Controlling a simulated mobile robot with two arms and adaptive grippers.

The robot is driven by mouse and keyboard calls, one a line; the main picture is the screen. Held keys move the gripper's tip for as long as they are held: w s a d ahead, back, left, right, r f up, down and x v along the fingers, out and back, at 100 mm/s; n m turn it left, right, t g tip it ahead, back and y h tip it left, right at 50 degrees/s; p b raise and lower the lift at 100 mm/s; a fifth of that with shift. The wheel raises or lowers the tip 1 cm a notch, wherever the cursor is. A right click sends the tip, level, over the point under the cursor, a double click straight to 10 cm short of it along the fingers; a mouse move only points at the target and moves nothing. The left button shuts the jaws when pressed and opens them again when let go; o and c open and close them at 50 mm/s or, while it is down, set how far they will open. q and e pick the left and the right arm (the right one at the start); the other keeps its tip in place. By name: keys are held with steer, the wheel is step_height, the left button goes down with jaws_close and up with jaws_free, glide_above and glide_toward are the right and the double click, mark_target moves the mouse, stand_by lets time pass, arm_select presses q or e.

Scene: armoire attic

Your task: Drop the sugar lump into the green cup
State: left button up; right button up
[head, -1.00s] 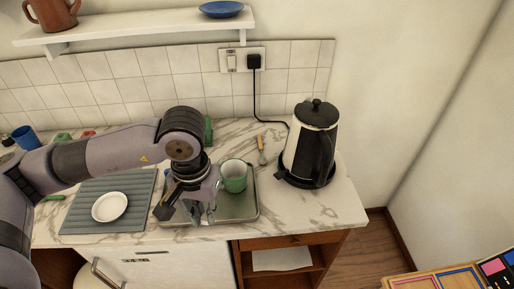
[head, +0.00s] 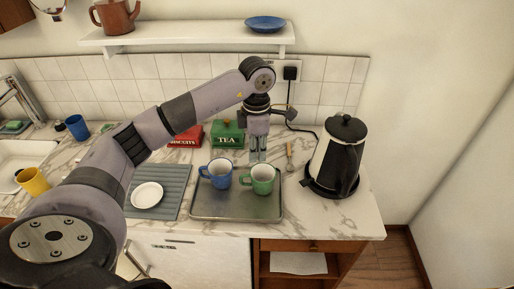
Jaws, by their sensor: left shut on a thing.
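The green cup (head: 263,181) stands upright on the right part of a grey metal tray (head: 238,209), its open top facing up. My left gripper (head: 258,157) points straight down, with its fingertips just above and behind the cup's rim in the picture. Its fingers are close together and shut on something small. The sugar lump cannot be made out between them. A blue cup (head: 217,175) stands on the same tray, just left of the green cup. My right gripper is not in view.
A black-and-white kettle (head: 336,158) stands right of the tray. A green tea tin (head: 227,134) and red biscuit tin (head: 187,138) stand behind. A white saucer (head: 147,195) lies on a grey mat (head: 174,204) at left. A shelf (head: 190,37) hangs above.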

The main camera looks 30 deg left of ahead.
arm_select(q)
steer(key=shift+f+b, duration=0.4)
steer(key=shift+f, duration=0.3)
step_height(320, 180, down, 4)
steer(key=shift+r+b, duration=0.1)
steer(key=shift+b, duration=1.15)
steer(key=shift+f, duration=0.4)
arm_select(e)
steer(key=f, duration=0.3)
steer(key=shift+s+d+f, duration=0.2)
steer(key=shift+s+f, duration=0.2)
arm_select(q)
steer(key=o, duration=0.8)
steer(key=shift+r, duration=0.1)
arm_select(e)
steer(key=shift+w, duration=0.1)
arm_select(q)
step_height(320, 180, up, 12)
